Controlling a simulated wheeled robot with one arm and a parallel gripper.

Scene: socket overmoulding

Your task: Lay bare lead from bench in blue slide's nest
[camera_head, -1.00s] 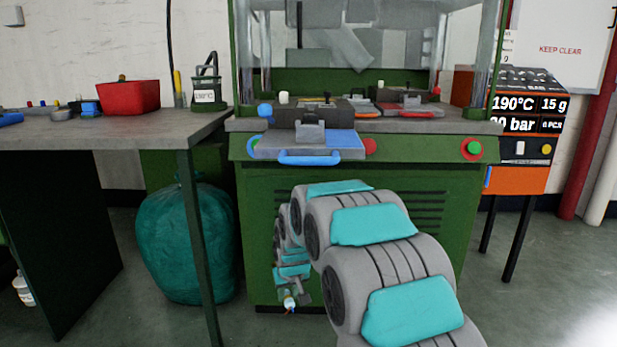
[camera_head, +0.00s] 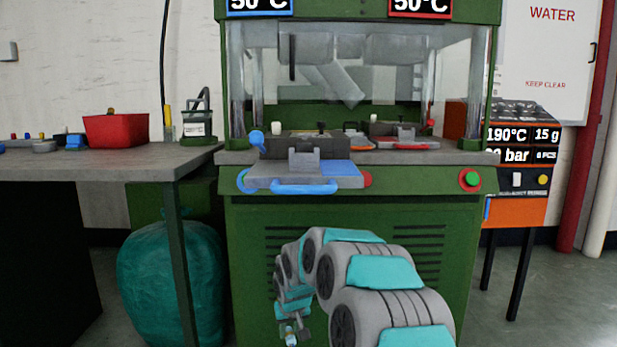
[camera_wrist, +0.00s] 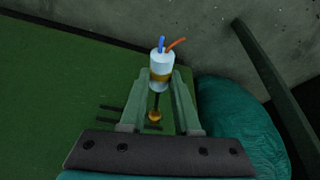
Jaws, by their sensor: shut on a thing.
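My gripper (camera_wrist: 158,86) is shut on the bare lead (camera_wrist: 162,68), a pale cylinder with a brass band, a blue and an orange wire at one end and a dark cable with a brass-coloured end below. In the head view my gripper (camera_head: 291,330) hangs low in front of the green press cabinet, with the lead (camera_head: 291,339) small at its tip. The blue slide (camera_head: 340,168) is pulled out at the press front, with a blue handle and a grey nest block (camera_head: 304,160) on it. The nest's inside is too small to make out.
The green press (camera_head: 350,215) has posts and clear panels around its opening. A red-handled slide (camera_head: 408,144) sits farther back right. At left stand the bench (camera_head: 100,165), a red bin (camera_head: 116,130) and a teal bag (camera_head: 172,270). An orange machine (camera_head: 515,210) stands right.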

